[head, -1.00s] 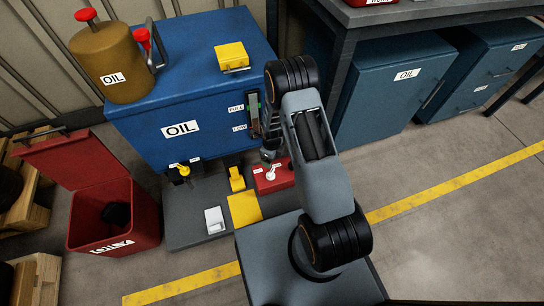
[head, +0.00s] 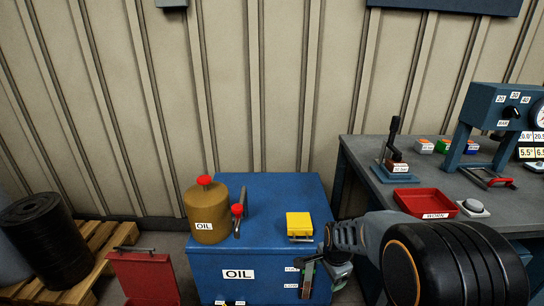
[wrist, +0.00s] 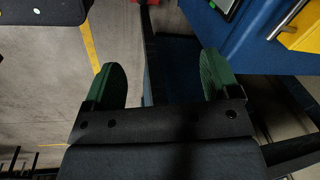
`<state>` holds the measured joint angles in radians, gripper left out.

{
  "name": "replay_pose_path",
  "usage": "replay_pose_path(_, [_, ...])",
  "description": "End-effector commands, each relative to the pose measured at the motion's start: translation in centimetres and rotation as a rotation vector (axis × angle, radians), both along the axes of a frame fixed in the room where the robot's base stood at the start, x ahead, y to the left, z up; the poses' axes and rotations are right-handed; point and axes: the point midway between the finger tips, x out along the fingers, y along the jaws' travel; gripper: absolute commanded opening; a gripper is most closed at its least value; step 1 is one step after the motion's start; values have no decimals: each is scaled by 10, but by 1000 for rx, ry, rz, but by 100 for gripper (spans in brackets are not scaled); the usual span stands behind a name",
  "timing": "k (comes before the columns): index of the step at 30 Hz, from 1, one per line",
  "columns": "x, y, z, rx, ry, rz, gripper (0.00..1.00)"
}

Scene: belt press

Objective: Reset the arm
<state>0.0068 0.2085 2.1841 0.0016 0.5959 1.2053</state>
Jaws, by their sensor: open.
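My gripper (wrist: 163,78) is open in the wrist view. Its two green-padded fingers stand wide apart with nothing between them. Dark structure and floor show behind the gap. In the head view my arm comes in from the lower right and reaches left, with its wrist end in front of the right front corner of the blue oil tank (head: 222,262). The fingertips cannot be made out clearly in the head view. A yellow box-shaped cap (head: 299,224) on the tank top is close to my wrist.
The workbench at right holds a red tray (head: 427,201), a small lever press (head: 394,155) and a blue gauge stand (head: 489,107). A red bin lid (head: 143,278) stands at lower left.

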Motion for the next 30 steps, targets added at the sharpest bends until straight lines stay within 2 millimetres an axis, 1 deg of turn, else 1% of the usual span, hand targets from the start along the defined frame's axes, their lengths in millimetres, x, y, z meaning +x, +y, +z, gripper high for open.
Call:
replay_pose_path(1, [-12, 1, 64, -20, -28, 119, 82])
replay_pose_path(2, [-20, 2, 86, -33, -38, 196, 82])
replay_pose_path(3, [-31, 3, 115, -52, -51, 298, 82])
replay_pose_path(5, [-48, 4, 154, -83, -70, 448, 82])
replay_pose_path(6, [-59, 4, 177, -105, -81, 541, 82])
replay_pose_path(9, [-85, 5, 224, -155, -106, 751, 82])
replay_pose_path(12, [-107, 6, 257, -200, -124, 922, 82])
replay_pose_path(15, [-123, 7, 278, -235, -135, 1047, 82])
replay_pose_path(19, [-136, 7, 292, -264, -143, 1147, 82])
replay_pose_path(23, [-141, 5, 295, -276, -145, 1188, 82])
replay_pose_path(29, [-141, 5, 294, -278, -146, 1194, 82])
replay_pose_path(30, [-141, 5, 294, -278, -146, 1194, 78])
